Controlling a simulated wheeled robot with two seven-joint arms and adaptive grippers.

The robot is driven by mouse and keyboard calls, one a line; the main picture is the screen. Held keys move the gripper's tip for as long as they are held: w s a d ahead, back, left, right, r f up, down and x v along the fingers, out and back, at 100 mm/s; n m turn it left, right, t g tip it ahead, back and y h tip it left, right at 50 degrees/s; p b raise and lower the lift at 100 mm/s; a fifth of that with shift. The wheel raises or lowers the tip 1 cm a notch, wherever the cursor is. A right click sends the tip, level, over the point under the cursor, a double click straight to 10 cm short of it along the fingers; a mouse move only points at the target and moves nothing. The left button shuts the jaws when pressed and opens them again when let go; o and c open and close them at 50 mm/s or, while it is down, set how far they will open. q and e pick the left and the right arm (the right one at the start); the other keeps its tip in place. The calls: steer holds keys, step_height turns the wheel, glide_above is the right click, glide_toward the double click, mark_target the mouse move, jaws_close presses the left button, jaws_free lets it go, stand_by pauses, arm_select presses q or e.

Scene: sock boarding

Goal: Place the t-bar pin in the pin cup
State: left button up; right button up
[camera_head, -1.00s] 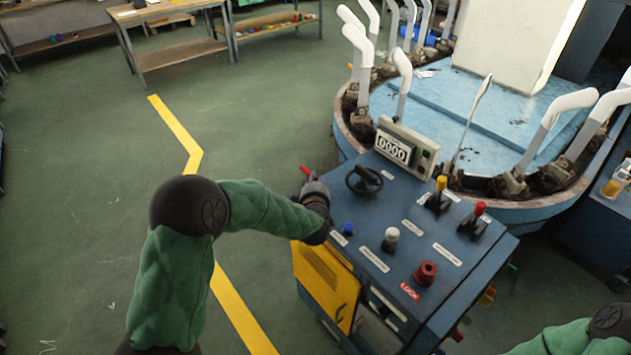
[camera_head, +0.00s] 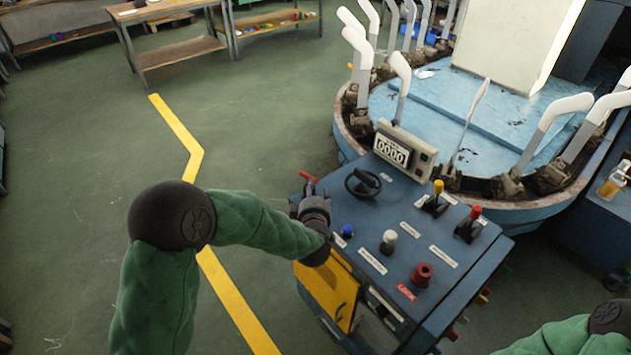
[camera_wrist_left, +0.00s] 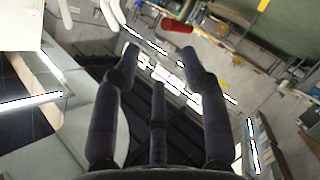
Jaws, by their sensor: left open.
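A red bar (camera_head: 307,176), likely the handle of the t-bar pin, stands at the left back edge of the blue console, just beyond my left gripper (camera_head: 313,195). A dark upright part shows under it; I cannot tell whether this is the pin cup. In the left wrist view the red bar (camera_wrist_left: 177,25) lies beyond the spread fingertips (camera_wrist_left: 160,55), apart from them. My left gripper is open with nothing between its fingers. My right gripper is out of view; only part of that green arm shows at the lower right.
The console (camera_head: 455,250) carries a black handwheel (camera_head: 364,183), a blue button (camera_head: 347,231), a white knob (camera_head: 389,237), a red lock knob (camera_head: 421,274) and two levers. A counter box (camera_head: 404,150) stands at its back. Behind is the round machine with white sock forms (camera_head: 553,115). Floor on the left is clear.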

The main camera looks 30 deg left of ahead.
arm_select(q)
steer(key=p+v, duration=0.1)
steer(key=v, duration=0.4)
steer(key=shift+s, duration=0.2)
stand_by(1.2)
